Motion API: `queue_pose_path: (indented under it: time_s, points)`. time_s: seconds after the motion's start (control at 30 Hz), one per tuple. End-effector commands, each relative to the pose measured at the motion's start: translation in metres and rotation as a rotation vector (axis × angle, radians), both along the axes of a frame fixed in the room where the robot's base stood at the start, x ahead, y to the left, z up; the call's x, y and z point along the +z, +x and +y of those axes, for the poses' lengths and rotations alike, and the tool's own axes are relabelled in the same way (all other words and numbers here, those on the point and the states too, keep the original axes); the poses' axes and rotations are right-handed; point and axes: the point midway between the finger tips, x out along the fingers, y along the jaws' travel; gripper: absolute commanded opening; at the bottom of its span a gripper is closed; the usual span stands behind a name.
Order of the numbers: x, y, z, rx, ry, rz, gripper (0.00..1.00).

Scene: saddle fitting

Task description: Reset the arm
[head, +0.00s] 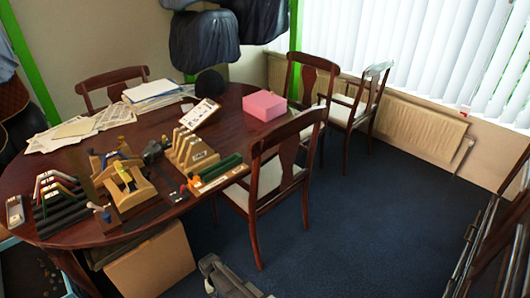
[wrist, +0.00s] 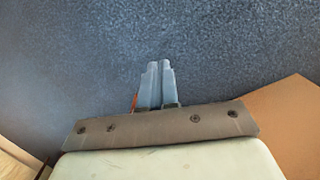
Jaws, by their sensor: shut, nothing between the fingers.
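My gripper (wrist: 158,68) shows in the wrist view with its two grey fingers pressed together and nothing between them. It points at the blue carpet, away from the table top. A grey part of my arm shows at the bottom edge of the head view, to the right of a cardboard box (head: 152,264); the fingers cannot be made out there. The brown box surface also shows at the right of the wrist view (wrist: 292,128).
The dark wooden table (head: 228,117) holds wooden fixtures (head: 126,184), a slotted wooden block (head: 189,150), a green-topped piece (head: 218,168), papers (head: 72,130) and a pink box (head: 264,105). A chair (head: 279,168) stands at its right. Open carpet (head: 350,220) lies beyond.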

Motion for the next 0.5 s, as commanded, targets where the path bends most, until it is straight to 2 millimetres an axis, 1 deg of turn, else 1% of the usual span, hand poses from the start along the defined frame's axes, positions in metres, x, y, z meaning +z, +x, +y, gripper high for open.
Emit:
queue_pose_path:
  time_s: [0.03, 0.07, 0.1, 0.17, 0.2, 0.27, 0.3, 0.37, 0.4, 0.47, 0.5]
  points:
    - [-0.003, -0.008, -0.031, -0.023, -0.01, 0.021, 0.0]
    - [-0.005, -0.011, -0.046, -0.032, -0.014, 0.033, 0.0]
    - [-0.008, -0.016, -0.065, -0.045, -0.018, 0.049, 0.0]
    - [-0.011, -0.024, -0.092, -0.065, -0.024, 0.072, 0.0]
    - [-0.013, -0.03, -0.11, -0.078, -0.028, 0.089, 0.0]
    - [-0.016, -0.041, -0.135, -0.099, -0.032, 0.113, 0.0]
    - [-0.017, -0.048, -0.152, -0.112, -0.034, 0.131, 0.0]
    - [-0.019, -0.061, -0.175, -0.132, -0.036, 0.155, 0.0]
    - [-0.02, -0.07, -0.191, -0.146, -0.037, 0.172, 0.0]
    - [-0.02, -0.084, -0.212, -0.165, -0.037, 0.198, 0.0]
    - [-0.02, -0.094, -0.226, -0.18, -0.036, 0.215, 0.0]
